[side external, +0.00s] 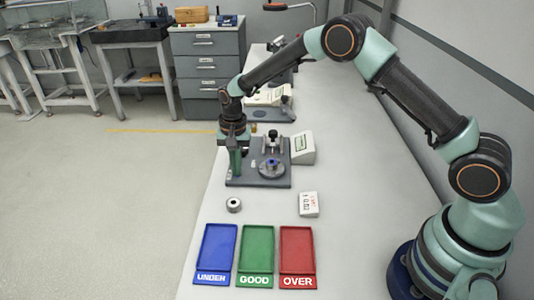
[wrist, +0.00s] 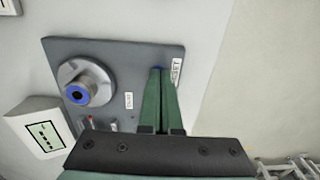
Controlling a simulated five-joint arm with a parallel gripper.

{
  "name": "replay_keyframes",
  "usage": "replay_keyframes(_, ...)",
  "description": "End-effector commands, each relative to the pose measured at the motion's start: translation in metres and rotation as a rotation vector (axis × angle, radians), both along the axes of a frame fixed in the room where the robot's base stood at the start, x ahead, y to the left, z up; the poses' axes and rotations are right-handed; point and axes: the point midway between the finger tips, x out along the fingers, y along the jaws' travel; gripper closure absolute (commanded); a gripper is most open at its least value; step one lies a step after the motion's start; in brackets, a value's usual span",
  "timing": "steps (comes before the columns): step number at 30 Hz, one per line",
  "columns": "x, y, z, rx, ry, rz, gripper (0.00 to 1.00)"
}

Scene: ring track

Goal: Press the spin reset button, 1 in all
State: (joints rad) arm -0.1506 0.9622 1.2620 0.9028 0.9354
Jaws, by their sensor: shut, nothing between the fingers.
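The dark grey fixture plate (side external: 240,182) lies on the white bench and also shows in the wrist view (wrist: 118,55). My gripper (side external: 236,172) points down over its left part, its green fingers shut and empty. In the wrist view the fingertips (wrist: 157,74) are beside the RESET label (wrist: 177,71). A sliver of the blue button (wrist: 158,68) shows just past the tips; the rest is hidden behind them. I cannot tell whether the tips touch it. A round metal spindle with a blue ring (wrist: 78,93) and a START label (wrist: 129,100) are also on the plate.
A display box (side external: 302,147) stands right of the plate. Blue UNDER (side external: 215,250), green GOOD (side external: 256,250) and red OVER (side external: 297,250) trays are at the near end. The bench's left edge is close.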

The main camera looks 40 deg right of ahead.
Motion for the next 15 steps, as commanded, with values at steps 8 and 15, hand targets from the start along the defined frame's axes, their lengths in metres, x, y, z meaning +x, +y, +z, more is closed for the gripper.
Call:
replay_keyframes(8,-0.007,-0.001,-0.008,-0.003,0.018,-0.001,1.0)
replay_keyframes(15,-0.003,-0.001,0.027,-0.001,0.006,-0.001,1.0)
